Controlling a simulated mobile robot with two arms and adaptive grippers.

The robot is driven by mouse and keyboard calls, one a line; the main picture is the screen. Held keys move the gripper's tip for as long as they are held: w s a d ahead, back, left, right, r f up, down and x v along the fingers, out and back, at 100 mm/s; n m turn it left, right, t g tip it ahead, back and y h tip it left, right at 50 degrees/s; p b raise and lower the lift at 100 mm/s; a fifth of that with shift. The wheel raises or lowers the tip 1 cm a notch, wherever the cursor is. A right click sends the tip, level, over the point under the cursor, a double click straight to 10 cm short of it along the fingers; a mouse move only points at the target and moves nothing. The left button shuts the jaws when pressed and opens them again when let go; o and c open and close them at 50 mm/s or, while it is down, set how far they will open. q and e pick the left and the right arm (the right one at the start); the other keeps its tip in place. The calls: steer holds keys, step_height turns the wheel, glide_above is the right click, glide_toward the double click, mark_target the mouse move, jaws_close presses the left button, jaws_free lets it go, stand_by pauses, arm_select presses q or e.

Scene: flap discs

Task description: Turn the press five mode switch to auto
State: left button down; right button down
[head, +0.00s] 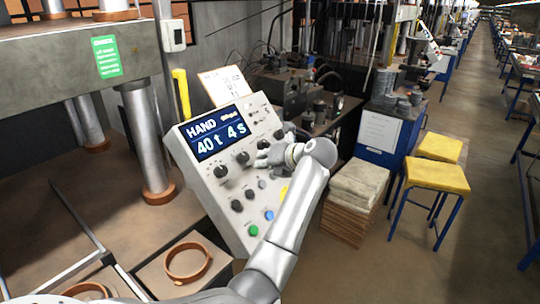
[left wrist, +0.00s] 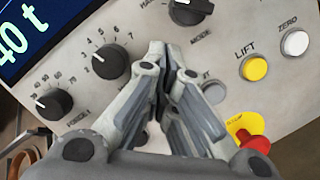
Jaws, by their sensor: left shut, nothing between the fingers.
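The tilted light-grey control panel (head: 225,205) stands in the middle of the head view. Its blue screen (head: 218,134) reads HAND, 40 t and 4 s. The mode switch (left wrist: 190,10), a black knob labelled MODE, is at the top of the left wrist view, partly cut off. A partly cut-off label starting "HA" stands at its upper left. My left gripper (head: 262,157) is shut and empty in front of the panel. In the left wrist view its fingertips (left wrist: 171,50) are below and left of the mode switch, apart from it in the picture. My right gripper is not in view.
Dial knobs (left wrist: 111,61) and (left wrist: 54,103) sit left of the fingers. A yellow LIFT button (left wrist: 254,68), a white ZERO button (left wrist: 295,43) and a red mushroom button (left wrist: 255,143) are to the right. A cloth stack (head: 355,185) and yellow stools (head: 437,175) stand right of the panel.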

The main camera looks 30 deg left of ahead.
mark_target(264, 144)
arm_select(q)
steer(key=shift+w+a+r+p, duration=0.2)
steer(key=shift+w+r+p, duration=0.15)
steer(key=shift+w, duration=0.15)
steer(key=shift+w+a+r+p, duration=0.2)
steer(key=shift+w+r+p, duration=0.1)
steer(key=shift+w, duration=0.15)
